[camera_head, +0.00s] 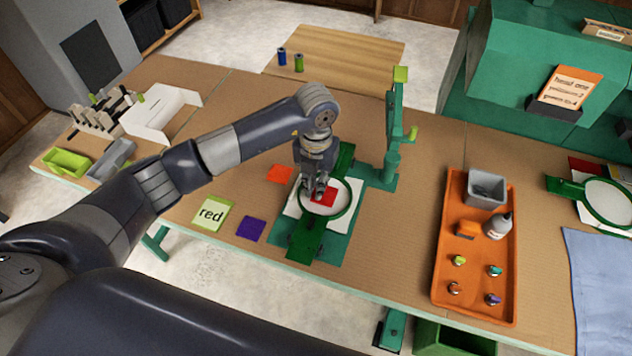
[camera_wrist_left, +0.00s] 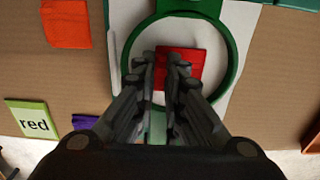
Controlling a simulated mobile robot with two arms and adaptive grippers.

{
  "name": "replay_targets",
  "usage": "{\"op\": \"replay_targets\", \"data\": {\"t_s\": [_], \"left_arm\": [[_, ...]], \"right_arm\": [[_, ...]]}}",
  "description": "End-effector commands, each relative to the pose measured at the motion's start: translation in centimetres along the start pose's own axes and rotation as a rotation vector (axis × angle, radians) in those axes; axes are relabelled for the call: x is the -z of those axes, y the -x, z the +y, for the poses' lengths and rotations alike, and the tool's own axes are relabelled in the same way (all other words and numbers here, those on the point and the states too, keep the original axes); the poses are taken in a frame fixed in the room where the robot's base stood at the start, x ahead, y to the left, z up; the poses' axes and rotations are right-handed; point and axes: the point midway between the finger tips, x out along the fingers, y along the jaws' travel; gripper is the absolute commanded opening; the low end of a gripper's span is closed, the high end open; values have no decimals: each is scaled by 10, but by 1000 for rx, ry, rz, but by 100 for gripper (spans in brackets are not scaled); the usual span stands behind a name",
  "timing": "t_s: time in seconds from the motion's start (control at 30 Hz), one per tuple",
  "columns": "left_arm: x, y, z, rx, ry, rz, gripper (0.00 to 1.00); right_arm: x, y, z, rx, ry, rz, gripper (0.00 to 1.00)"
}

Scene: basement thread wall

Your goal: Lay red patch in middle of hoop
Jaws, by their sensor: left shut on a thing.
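The red patch (camera_head: 323,196) is a small square inside the green hoop (camera_head: 347,207), over the white fabric. My left gripper (camera_head: 318,190) is above the hoop, pointing down, its fingers shut on the red patch. In the left wrist view the red patch (camera_wrist_left: 180,66) shows between and beyond the fingertips (camera_wrist_left: 166,62), near the middle of the hoop ring (camera_wrist_left: 232,60). I cannot tell whether the patch touches the fabric. My right gripper is not in view.
An orange patch (camera_head: 280,174), a purple patch (camera_head: 251,228) and a card reading "red" (camera_head: 212,214) lie left of the hoop. A green post stand (camera_head: 388,165) rises behind it. An orange tray (camera_head: 450,260) with small items is at the right.

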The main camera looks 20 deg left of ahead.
Motion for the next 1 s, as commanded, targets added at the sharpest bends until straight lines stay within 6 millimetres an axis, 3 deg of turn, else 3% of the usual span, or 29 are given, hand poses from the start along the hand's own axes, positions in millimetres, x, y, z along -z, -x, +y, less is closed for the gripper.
{"op": "replay_targets", "data": {"t_s": [0.37, 0.4, 0.5, 0.83, 1.0], "left_arm": [[0, -5, 0, 0, 0, 0, 0], [0, -5, 0, 0, 0, 0, 15], [0, -5, 0, 0, 0, 0, 34], [0, -4, 0, 0, 0, 0, 34], [0, 10, 0, 0, 0, 0, 34]], "right_arm": [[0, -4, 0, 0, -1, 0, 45], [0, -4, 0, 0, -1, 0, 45], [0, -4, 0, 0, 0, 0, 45], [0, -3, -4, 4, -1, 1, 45], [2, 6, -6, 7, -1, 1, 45]]}}
